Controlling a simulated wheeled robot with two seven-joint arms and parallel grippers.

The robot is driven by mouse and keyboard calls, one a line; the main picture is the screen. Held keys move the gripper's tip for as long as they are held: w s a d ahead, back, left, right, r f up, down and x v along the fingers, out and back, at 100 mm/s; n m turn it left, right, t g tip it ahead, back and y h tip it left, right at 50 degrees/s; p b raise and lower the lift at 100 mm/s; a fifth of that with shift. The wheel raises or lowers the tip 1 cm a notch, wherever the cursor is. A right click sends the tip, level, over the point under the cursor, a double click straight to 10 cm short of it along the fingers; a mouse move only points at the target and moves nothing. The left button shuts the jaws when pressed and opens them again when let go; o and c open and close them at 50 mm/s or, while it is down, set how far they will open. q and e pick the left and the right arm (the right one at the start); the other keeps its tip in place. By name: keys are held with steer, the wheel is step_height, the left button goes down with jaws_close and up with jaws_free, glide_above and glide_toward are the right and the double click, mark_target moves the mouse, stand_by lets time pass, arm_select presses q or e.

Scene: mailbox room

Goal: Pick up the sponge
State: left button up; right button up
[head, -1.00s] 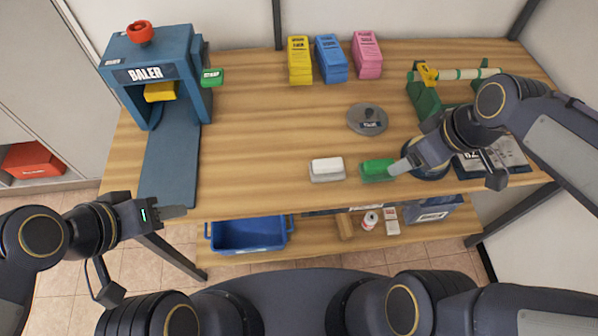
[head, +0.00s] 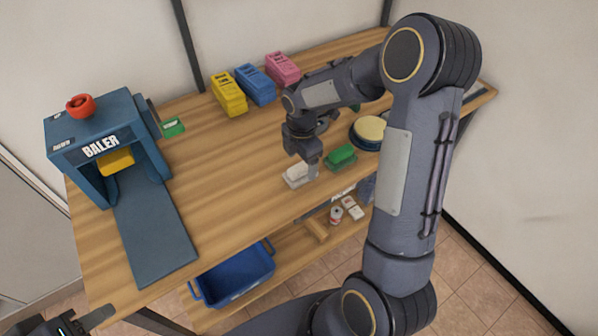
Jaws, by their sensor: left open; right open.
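A white block on a grey base (head: 294,176) lies near the front edge of the table; a green block (head: 341,158) lies to its right. A round yellow pad (head: 371,128) sits in a dark blue dish behind them. I cannot tell for certain which of these is the sponge. My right gripper (head: 312,172) is open, pointing down at the white block's right end, hiding part of it; I cannot tell whether it touches. My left gripper (head: 92,319) is open and empty, low at the left edge, partly cut off.
A blue baler (head: 100,140) with a red knob stands on the left of the table (head: 225,190). Yellow (head: 229,93), blue (head: 256,85) and pink (head: 283,69) blocks stand at the back. A blue bin (head: 236,274) sits on the lower shelf. The table's middle is clear.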

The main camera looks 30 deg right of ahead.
mark_target(302, 165)
step_height(302, 165, down, 4)
steer(key=shift+s+r, duration=0.1)
steer(key=shift+r, duration=0.1)
steer(key=c, duration=1.1)
steer(key=shift+r, duration=0.1)
